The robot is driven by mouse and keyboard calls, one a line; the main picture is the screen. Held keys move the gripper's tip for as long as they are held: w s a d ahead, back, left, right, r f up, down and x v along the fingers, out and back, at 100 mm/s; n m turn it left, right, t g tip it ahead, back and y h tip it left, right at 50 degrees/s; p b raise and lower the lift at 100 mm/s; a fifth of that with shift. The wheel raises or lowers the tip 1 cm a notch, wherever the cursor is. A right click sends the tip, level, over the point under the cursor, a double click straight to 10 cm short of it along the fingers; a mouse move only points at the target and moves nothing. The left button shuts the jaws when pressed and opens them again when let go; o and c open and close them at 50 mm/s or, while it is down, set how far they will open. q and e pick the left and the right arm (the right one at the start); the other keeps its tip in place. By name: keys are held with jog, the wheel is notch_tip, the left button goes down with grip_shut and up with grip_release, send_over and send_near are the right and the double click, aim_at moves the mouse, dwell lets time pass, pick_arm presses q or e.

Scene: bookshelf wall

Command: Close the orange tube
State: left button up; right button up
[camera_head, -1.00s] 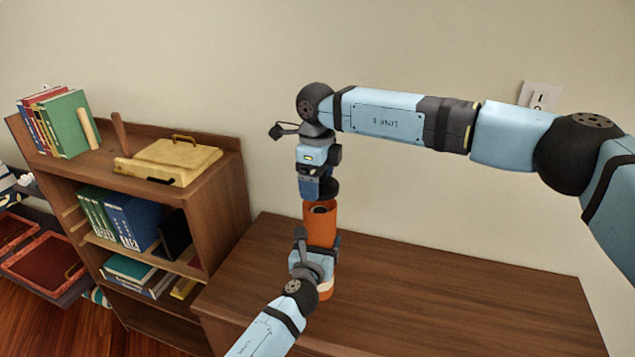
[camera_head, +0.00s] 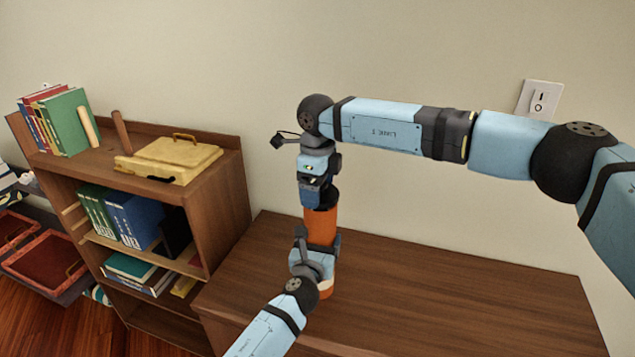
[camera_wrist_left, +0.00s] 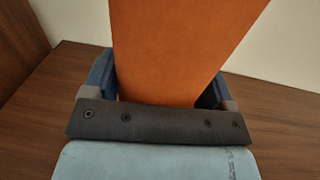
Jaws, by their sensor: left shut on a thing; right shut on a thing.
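The orange tube (camera_head: 322,226) stands upright on the brown table, with a pale band near its base. My left gripper (camera_head: 318,262) is shut around its lower part. The left wrist view shows the orange tube (camera_wrist_left: 185,45) between the two blue fingers of the left gripper (camera_wrist_left: 160,88). My right gripper (camera_head: 318,190) points down from above and is shut on a dark lid (camera_head: 321,206). The lid is at the tube's top and hides its mouth. I cannot tell whether it is fully seated.
The brown table (camera_head: 460,300) is bare to the right of the tube. A wooden bookshelf (camera_head: 220,200) stands to the left, with books (camera_head: 65,122) and a yellow case (camera_head: 170,160) on top. The wall behind has a light switch (camera_head: 540,100).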

jog(key=shift+f, duration=0.6)
dwell(0.5)
jog(key=o, duration=0.7)
jog(key=shift+o, duration=0.2)
notch_tip(320, 180, up, 12)
pick_arm(q)
jog(key=o, duration=1.2)
pick_arm(e)
jog(key=shift+r, duration=0.2)
pick_arm(q)
jog(key=v, duration=1.4)
jog(key=shift+w, duration=0.1)
